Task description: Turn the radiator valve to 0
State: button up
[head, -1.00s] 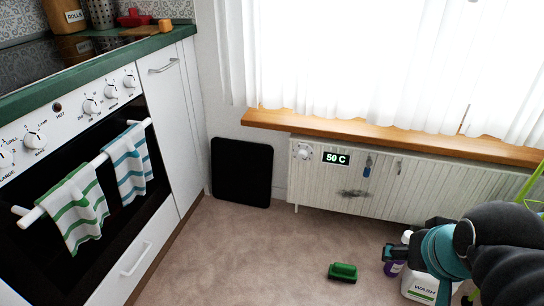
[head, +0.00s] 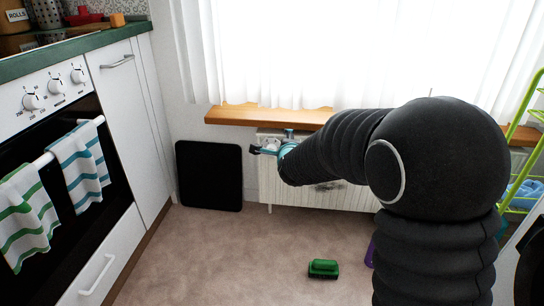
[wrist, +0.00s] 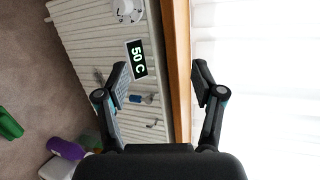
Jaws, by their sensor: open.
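The radiator valve is a white round knob (wrist: 127,8) at the top edge of the wrist view, cut off by the frame. In the head view the knob (head: 270,143) is partly covered by my gripper. A black display reading 50 C (wrist: 137,58) sits beside it on the radiator (wrist: 85,35); my arm hides this display in the head view. My gripper (wrist: 160,82) is open and empty, its fingers apart. In the head view my gripper (head: 276,148) overlaps the radiator's upper left corner. I cannot tell its depth from the knob; no contact shows.
A wooden sill (head: 230,115) runs above the radiator (head: 290,195), with white curtains (head: 290,50) over it. A black panel (head: 209,175) leans at the wall on the left. A green brush (head: 323,268) lies on the floor. A green rack (head: 525,130) stands at right.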

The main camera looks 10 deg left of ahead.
jog(key=w+a+f+m+t+h+b, duration=0.1)
jog(key=w+a+f+m+t+b, duration=0.15)
jog(key=a+f+m, duration=0.4)
jog(key=w+a+f+m+t+h+b, duration=0.1)
jog(key=w+f+m+h, duration=0.2)
jog(key=f, duration=0.7)
jog(key=w+y, duration=0.1)
jog(key=w, duration=1.3)
jog(key=shift+w+d, duration=0.3)
jog(key=c, duration=1.1)
